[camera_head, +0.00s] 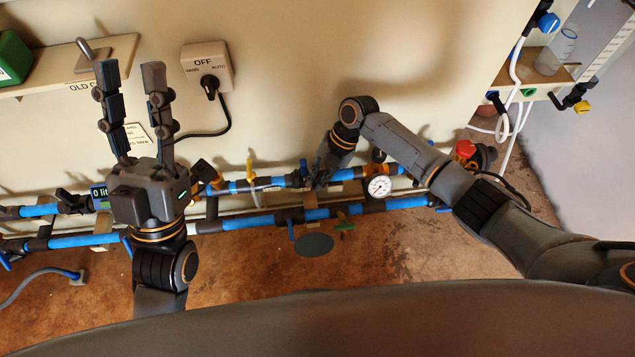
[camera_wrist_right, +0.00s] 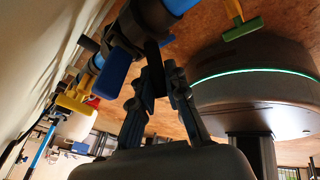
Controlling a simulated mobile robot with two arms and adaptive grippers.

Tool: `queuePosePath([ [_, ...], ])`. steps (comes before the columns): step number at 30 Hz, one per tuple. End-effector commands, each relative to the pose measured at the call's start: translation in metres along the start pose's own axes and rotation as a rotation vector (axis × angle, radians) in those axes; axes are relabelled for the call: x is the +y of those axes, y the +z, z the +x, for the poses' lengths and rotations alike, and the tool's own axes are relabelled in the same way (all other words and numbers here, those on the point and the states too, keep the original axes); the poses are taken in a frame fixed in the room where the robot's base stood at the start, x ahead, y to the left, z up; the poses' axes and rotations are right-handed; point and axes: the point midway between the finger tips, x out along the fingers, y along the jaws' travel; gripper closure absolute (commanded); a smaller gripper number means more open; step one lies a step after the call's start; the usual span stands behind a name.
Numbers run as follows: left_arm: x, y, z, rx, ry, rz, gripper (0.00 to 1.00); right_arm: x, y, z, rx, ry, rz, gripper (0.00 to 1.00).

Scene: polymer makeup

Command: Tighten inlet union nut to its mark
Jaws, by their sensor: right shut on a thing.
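The blue pipe run (camera_head: 345,212) with dark fittings crosses the lower wall in the head view. My right gripper (camera_head: 322,172) is at the upper pipe, left of a round white gauge (camera_head: 379,187). In the right wrist view my right gripper (camera_wrist_right: 163,85) is shut on a dark bar-like part (camera_wrist_right: 153,58) beside a dark fitting (camera_wrist_right: 125,35) on the pipe. I cannot tell whether this fitting is the inlet union nut, and no mark is readable. My left gripper (camera_head: 130,80) is open and empty, fingers pointing up, in front of the wall.
A blue handle (camera_wrist_right: 114,75) sits close left of the right fingers. A switch box (camera_head: 208,66) with a plugged black cable is on the wall. A shelf (camera_head: 60,82) is at upper left. A red knob (camera_head: 465,150) is at the right pipe end. A small meter (camera_head: 99,196) is at left.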

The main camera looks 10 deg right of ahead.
Motion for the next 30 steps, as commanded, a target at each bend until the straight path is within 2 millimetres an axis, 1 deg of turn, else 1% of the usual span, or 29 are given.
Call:
queuePosePath([
  [9, 0.000, -0.002, 0.000, 0.013, 0.000, -0.001, 0.63, 0.000, 0.000, 0.000, 0.004, -0.002, 0.003, 1.00],
  [10, 0.000, -0.002, 0.000, 0.012, 0.000, -0.001, 0.63, 0.000, 0.000, 0.000, 0.004, -0.002, 0.003, 0.84],
  [13, 0.000, -0.002, 0.000, 0.012, 0.000, -0.001, 0.63, 0.000, 0.000, 0.000, 0.003, -0.002, 0.002, 0.64],
  [23, 0.000, -0.002, 0.000, 0.010, 0.000, -0.001, 0.63, 0.001, 0.000, -0.002, 0.003, -0.001, 0.001, 0.63],
  [26, 0.000, -0.002, 0.000, 0.010, 0.000, -0.001, 0.63, 0.004, -0.003, -0.009, 0.002, 0.000, -0.001, 0.63],
  [30, 0.000, -0.002, 0.000, 0.010, 0.000, -0.001, 0.63, 0.011, -0.011, -0.031, 0.000, 0.001, -0.002, 0.63],
])
